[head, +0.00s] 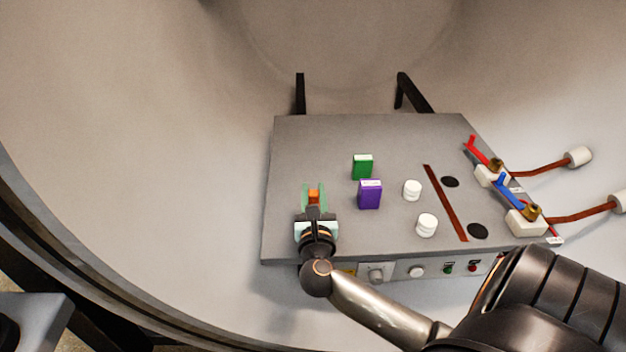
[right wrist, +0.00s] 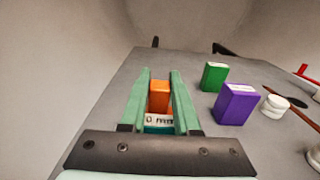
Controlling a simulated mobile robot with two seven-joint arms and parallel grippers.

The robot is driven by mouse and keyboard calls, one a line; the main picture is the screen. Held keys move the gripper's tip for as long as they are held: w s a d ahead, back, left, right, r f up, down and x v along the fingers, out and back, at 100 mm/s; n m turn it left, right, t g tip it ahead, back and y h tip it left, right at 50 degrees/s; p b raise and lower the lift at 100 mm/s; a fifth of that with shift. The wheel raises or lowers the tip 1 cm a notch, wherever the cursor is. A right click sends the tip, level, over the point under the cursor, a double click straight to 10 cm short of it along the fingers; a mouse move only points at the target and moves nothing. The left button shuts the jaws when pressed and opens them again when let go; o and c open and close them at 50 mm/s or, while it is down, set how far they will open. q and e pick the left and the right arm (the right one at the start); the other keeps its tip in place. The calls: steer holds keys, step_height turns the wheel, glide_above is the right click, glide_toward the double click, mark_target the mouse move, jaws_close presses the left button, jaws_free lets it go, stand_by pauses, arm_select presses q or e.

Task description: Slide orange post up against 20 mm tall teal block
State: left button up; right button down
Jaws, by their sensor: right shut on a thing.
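The orange post (head: 314,196) is at the left front of the grey plate, between the fingers of my right gripper (head: 314,187). In the right wrist view the orange post (right wrist: 159,96) fills the space between the pale green fingers (right wrist: 161,72), which are shut on it. The teal block (right wrist: 158,130) with a white printed label on top shows between the same fingers, on the palm side of the post. Its lower part is hidden by the gripper, and I cannot tell whether it touches the post. My left gripper is not in view.
A green block (head: 362,168) and a purple block (head: 369,195) stand right of the gripper. Two white round pieces (head: 412,189) (head: 427,225), a brown strip (head: 445,203) and red and blue levers (head: 510,192) lie further right. The plate behind the post is clear.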

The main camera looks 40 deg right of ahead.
steer(key=shift+s+a, duration=0.3)
steer(key=shift+f, duration=0.1)
steer(key=c, duration=0.6)
jaws_free()
steer(key=shift+c, duration=0.2)
